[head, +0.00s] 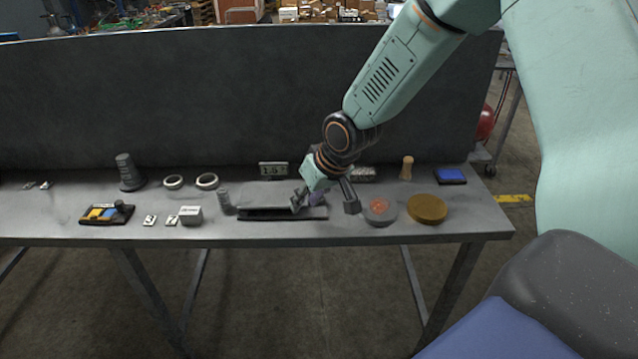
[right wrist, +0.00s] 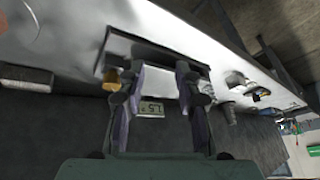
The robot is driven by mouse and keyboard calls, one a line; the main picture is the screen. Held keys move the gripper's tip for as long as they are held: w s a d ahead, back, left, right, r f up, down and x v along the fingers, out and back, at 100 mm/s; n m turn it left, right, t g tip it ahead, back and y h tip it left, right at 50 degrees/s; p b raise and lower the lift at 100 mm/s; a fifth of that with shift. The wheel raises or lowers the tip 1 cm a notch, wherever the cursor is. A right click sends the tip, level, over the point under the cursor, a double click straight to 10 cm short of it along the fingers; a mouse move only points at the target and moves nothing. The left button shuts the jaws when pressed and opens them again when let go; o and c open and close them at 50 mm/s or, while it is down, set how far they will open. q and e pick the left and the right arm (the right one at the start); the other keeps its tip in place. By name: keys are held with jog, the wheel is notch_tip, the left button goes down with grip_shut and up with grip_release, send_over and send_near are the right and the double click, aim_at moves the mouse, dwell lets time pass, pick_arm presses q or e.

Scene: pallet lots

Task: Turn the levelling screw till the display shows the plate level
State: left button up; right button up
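The grey plate (head: 262,192) lies on a dark base (head: 283,214) near the table's front edge. In the right wrist view the light plate (right wrist: 158,82) shows between my fingers. A small display (head: 273,169) stands behind the plate; it also shows in the right wrist view (right wrist: 151,109), reading something like 1.5, not surely legible. My right gripper (head: 325,201) is open over the right end of the plate, its fingers apart. A brass-coloured knob (right wrist: 111,76), perhaps the levelling screw, sits beside one fingertip in the wrist view. In the head view the gripper hides this spot. My left gripper is out of view.
On the table (head: 350,231), a grey disc (head: 380,211) and a brown disc (head: 427,209) lie right of my gripper. A small grey cylinder (head: 224,201) stands left of the plate. Two rings (head: 207,181), a stepped cone (head: 129,172) and a tray (head: 106,214) lie farther left. A dark panel rises behind.

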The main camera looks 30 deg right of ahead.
jog(key=w+d+r+h, duration=0.2)
jog(key=d+r, duration=0.3)
jog(key=d, duration=0.2)
jog(key=shift+g, duration=0.3)
jog(key=x, duration=0.2)
jog(key=b+x, duration=0.1)
jog(key=x, duration=0.4)
jog(key=shift+w+a+f+b, duration=0.15)
jog(key=shift+a+f+b, duration=0.1)
jog(key=shift+a+b, duration=0.1)
jog(key=shift+c, duration=0.3)
grip_shut()
